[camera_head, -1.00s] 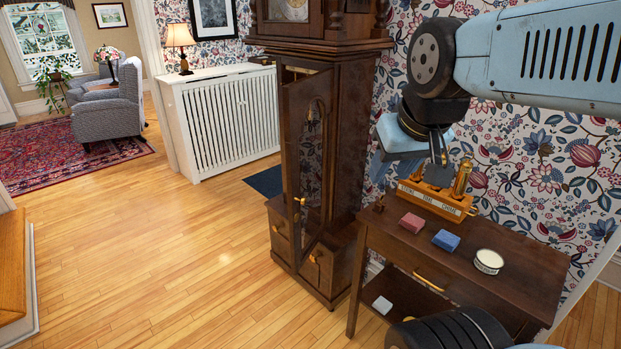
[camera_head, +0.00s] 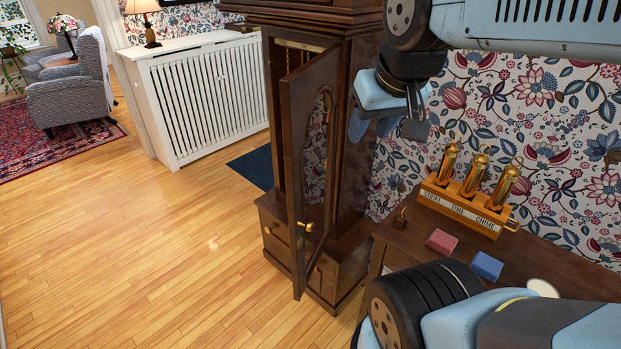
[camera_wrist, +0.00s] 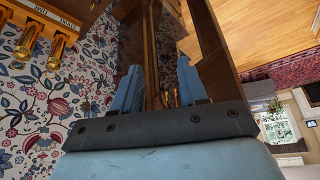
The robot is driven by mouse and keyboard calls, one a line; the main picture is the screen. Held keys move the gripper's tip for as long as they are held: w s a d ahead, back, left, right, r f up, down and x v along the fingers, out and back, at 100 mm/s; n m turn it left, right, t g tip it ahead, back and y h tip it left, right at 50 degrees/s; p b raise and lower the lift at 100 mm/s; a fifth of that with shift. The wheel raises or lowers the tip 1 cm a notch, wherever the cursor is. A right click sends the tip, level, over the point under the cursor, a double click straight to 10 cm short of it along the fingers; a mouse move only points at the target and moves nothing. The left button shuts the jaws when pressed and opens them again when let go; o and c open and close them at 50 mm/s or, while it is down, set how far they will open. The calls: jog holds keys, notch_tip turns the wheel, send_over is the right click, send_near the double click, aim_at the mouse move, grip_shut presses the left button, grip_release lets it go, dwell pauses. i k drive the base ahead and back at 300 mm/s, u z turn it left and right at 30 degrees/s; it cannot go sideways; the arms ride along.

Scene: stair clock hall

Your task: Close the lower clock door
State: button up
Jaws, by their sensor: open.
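The tall dark wooden clock case (camera_head: 350,140) stands in the middle of the head view. Its lower door (camera_head: 294,165), narrow with an arched glass pane, stands ajar, its free edge out from the case. A brass knob (camera_head: 307,226) sits low on the door. My gripper (camera_head: 385,120) is open and empty beside the case's right side, apart from the door in the head view. In the wrist view, my two blue fingers (camera_wrist: 158,80) are spread with dark clock wood (camera_wrist: 130,45) beyond them. Whether they touch the case cannot be told.
A side table (camera_head: 400,240) right of the clock holds a rack with brass weights (camera_head: 470,190), a red block (camera_head: 442,241) and a blue block (camera_head: 486,265). A white radiator cover (camera_head: 200,95) stands behind at left. The wooden floor (camera_head: 150,240) left of the clock is clear.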

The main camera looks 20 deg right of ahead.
aim_at(300, 91)
jog(key=u, duration=0.25)
jog(key=k, duration=1.95)
jog(key=z, duration=0.4)
jog(key=i, duration=1)
jog(key=u, duration=0.05)
